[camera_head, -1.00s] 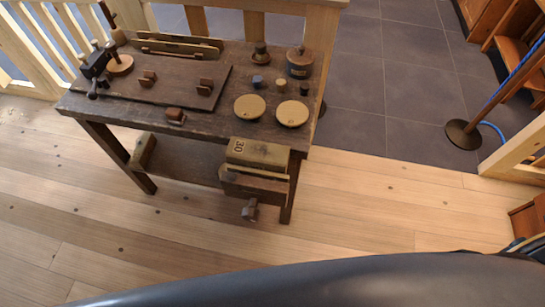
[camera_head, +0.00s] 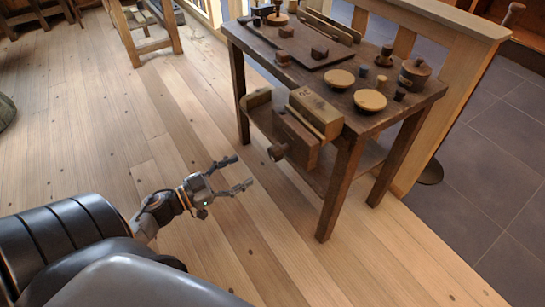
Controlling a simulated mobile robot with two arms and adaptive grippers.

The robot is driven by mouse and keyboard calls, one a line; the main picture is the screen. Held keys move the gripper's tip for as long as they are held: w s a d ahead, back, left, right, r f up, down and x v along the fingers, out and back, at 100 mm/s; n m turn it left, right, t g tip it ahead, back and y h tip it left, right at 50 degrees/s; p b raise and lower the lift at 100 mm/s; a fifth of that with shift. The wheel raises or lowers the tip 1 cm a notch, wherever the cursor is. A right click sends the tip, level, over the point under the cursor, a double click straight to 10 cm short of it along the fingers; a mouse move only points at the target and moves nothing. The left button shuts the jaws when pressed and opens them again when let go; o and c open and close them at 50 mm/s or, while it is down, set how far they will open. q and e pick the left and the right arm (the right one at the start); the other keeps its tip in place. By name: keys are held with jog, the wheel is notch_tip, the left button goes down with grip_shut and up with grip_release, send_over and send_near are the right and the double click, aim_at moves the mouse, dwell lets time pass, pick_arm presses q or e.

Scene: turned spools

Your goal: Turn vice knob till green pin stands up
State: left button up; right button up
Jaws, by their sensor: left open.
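A wooden vice (camera_head: 296,137) is fixed to the front of the dark workbench. Its knob (camera_head: 277,152) sticks out from its front face, toward the lower left. I cannot make out a green pin. My left gripper (camera_head: 244,172) is open and empty, in front of the vice and apart from the knob. Its two fingers point right, toward the vice side. My right gripper does not show.
The workbench (camera_head: 385,117) carries two round tan discs, small pegs, a lidded pot (camera_head: 414,74) and a dark board (camera_head: 290,38). Its legs stand on the plank floor. A wooden railing is behind it.

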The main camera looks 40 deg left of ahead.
aim_at(271, 156)
pick_arm(q)
jog(key=x, duration=1)
jog(key=shift+a+f+b, duration=0.1)
jog(key=shift+a+b, duration=0.05)
jog(key=shift+b, duration=0.15)
jog(key=shift+w+d, duration=0.25)
jog(key=shift+w, duration=0.35)
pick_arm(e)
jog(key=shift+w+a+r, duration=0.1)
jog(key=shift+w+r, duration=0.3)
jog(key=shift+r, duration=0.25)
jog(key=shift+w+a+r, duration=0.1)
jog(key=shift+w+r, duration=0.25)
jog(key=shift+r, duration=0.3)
pick_arm(q)
jog(key=c, duration=1.1)
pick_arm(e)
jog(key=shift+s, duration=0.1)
